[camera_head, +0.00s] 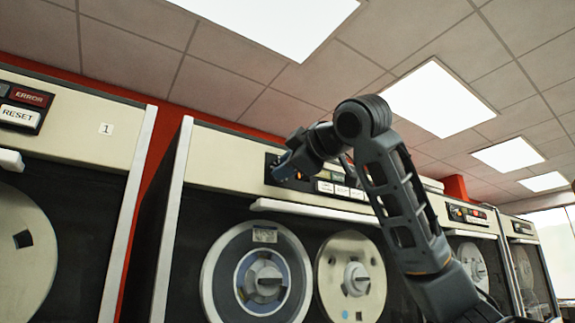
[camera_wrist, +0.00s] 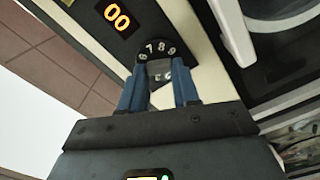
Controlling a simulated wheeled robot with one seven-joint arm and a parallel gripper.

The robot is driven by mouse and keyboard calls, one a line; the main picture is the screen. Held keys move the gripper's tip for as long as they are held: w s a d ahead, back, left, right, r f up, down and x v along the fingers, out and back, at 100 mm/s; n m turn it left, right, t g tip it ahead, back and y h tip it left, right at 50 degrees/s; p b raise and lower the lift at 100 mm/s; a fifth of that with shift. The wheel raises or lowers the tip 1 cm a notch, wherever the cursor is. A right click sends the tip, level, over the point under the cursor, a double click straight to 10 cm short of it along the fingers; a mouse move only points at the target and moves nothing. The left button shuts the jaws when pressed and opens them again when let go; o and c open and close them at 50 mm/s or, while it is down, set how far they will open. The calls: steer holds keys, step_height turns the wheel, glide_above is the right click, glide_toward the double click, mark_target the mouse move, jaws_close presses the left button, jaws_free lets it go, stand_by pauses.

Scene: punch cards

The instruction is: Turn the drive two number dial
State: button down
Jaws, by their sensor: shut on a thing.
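The number dial (camera_wrist: 155,47) is a dark round knob with white digits, among them 7 and 8, in the wrist view.
A tape drive marked 1 (camera_head: 107,129) stands at the left, with a RESET button (camera_head: 18,115). White buttons (camera_head: 341,190) lie right of my gripper on the second drive's panel. A pale ledge (camera_head: 305,212) juts out below. More drives stand to the right.

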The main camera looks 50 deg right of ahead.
steer(key=n, duration=0.5)
steer(key=shift+f, duration=0.15)
steer(key=shift+n, duration=0.3)
stand_by(0.3)
steer(key=c, duration=0.8)
jaws_free()
steer(key=shift+s+a, duration=0.1)
steer(key=b+v, duration=0.2)
steer(key=v, duration=0.5)
steer(key=shift+s+a, duration=0.1)
steer(key=shift+s, duration=0.2)
